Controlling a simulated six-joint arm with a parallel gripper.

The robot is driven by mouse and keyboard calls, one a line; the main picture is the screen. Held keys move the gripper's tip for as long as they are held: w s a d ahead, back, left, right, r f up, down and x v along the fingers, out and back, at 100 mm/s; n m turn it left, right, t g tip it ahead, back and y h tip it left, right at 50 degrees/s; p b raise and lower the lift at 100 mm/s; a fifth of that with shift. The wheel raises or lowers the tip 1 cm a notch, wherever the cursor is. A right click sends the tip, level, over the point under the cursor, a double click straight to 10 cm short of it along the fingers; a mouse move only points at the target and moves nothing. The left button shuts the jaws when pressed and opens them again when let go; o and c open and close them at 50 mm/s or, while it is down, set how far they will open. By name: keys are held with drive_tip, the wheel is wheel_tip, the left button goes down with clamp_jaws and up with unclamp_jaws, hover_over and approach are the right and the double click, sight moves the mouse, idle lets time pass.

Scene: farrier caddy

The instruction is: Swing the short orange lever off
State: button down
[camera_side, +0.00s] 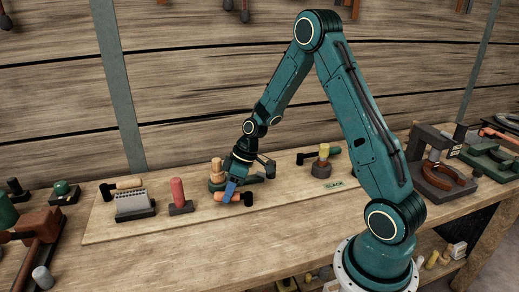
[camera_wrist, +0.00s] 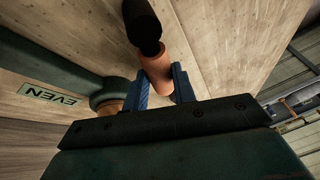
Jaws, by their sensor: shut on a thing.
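The short orange lever (camera_side: 222,197) lies low over the board in the side view, with a black end (camera_side: 248,199) to its right. In the wrist view its orange grip (camera_wrist: 156,67) sits between my gripper's two blue fingers, and its black part (camera_wrist: 142,24) extends toward the top. My gripper (camera_side: 230,191) points down and is shut on the orange grip; in the wrist view the fingers (camera_wrist: 163,88) stand on either side of it. The lever's pivot is not clear.
A teal base with a tan post (camera_side: 217,172) stands right behind my gripper. A red post (camera_side: 178,193) and a grey ribbed block (camera_side: 132,204) stand to the left. A yellow-topped post (camera_side: 322,160) and a green label (camera_side: 335,184) are to the right. The board's front strip is clear.

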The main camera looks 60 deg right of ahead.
drive_tip(key=shift+s+a+n+g+y, duration=0.25)
drive_tip(key=shift+a+n+g, duration=0.1)
drive_tip(key=shift+n, duration=0.5)
drive_tip(key=shift+s+a+n+g+y, duration=0.2)
drive_tip(key=shift+a+n+g, duration=0.15)
drive_tip(key=shift+n, duration=0.5)
drive_tip(key=c, duration=1.1)
unclamp_jaws()
drive_tip(key=shift+r, duration=0.15)
drive_tip(key=v, duration=1.3)
drive_tip(key=shift+r, duration=0.3)
